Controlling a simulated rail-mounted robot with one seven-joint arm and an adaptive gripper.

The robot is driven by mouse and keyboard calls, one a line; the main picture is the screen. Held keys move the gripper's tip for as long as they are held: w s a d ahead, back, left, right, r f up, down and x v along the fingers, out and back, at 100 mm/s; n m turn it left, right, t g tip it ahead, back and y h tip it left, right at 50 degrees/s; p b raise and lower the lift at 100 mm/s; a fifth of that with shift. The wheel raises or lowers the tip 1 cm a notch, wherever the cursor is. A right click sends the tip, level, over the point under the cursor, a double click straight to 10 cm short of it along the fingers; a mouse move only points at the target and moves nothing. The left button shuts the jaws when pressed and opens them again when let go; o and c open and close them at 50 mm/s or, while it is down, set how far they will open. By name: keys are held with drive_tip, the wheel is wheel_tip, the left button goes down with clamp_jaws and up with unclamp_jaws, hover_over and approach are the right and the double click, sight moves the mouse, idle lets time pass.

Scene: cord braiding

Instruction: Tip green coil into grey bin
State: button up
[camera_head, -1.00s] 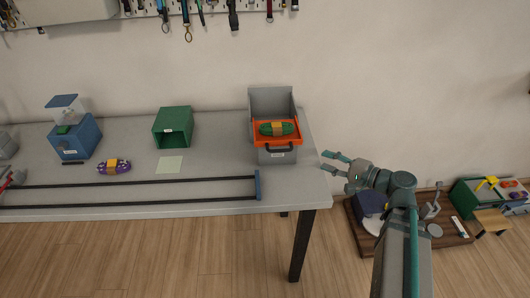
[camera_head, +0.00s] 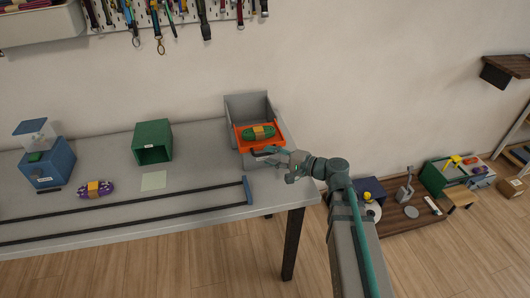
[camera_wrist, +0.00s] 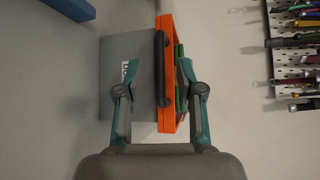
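The green coil (camera_head: 258,132), with a yellow-orange band around its middle, lies in an orange tray (camera_head: 237,139) on top of the grey bin (camera_head: 247,104). The tray has a dark handle at its front, clear in the wrist view (camera_wrist: 160,68). My gripper (camera_head: 265,155) is in front of the bin, at the handle. In the wrist view my gripper (camera_wrist: 158,76) is open, its two fingers on either side of the handle. I cannot tell whether either finger touches it. A sliver of the green coil (camera_wrist: 180,80) shows behind the orange rim (camera_wrist: 168,30); the bin's inside is hidden.
A green box (camera_head: 152,142), a purple coil (camera_head: 95,189) and a blue machine (camera_head: 47,164) stand to the left on the grey table. A black rail frame (camera_head: 130,205) runs along the front, ending at a blue end piece (camera_head: 247,191). A tool board hangs above.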

drive_tip(key=shift+x, duration=1.45)
clamp_jaws()
